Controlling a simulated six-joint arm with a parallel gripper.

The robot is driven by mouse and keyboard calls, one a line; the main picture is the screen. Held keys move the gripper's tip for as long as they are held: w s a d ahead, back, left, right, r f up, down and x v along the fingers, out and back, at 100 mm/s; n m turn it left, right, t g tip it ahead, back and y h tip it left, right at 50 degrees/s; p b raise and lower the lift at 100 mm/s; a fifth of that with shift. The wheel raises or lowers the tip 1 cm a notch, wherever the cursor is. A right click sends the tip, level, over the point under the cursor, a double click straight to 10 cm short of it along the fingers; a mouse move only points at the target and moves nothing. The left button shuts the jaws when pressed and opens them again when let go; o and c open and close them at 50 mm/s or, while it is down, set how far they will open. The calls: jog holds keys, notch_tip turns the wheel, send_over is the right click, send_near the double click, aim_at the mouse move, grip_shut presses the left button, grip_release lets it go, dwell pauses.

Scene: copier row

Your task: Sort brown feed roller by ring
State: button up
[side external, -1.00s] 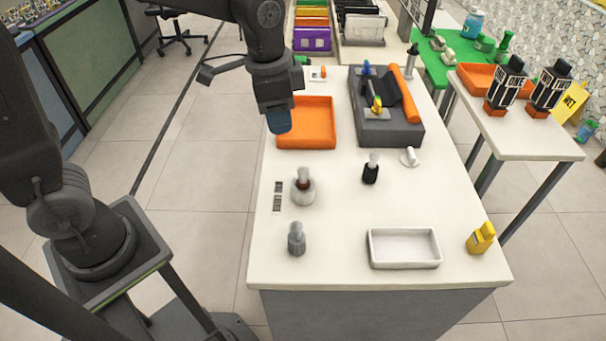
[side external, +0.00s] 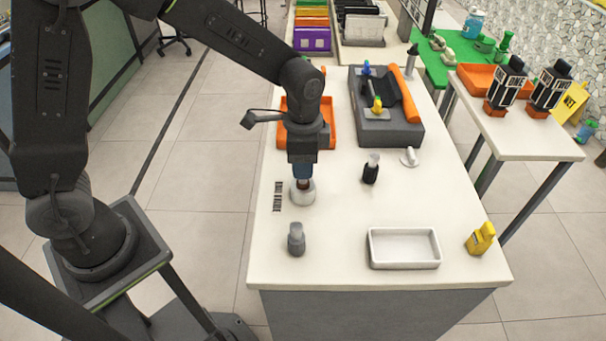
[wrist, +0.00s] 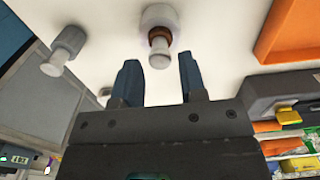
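The feed roller with a brown ring (wrist: 158,32) stands upright on the table, with a wide pale base and a narrow light top. In the side external view its pale base (side external: 303,194) shows under my gripper (side external: 303,178), which hides its top. In the wrist view my gripper (wrist: 157,62) is open, with the roller's narrow top between or just beyond the blue fingertips; I cannot tell whether they touch it. A grey roller (side external: 296,242) stands nearer the front edge, and a black-based roller (side external: 371,172) stands to the right.
A white tray (side external: 404,265) and a yellow object (side external: 481,239) are near the front. An orange tray (side external: 325,147) lies behind my gripper, beside a dark grey machine part (side external: 392,132). A small white item (side external: 411,157) lies right.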

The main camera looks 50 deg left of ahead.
jog(key=shift+f, duration=1.15)
jog(key=c, duration=0.7)
jog(key=shift+o, duration=0.2)
notch_tip(320, 180, up, 7)
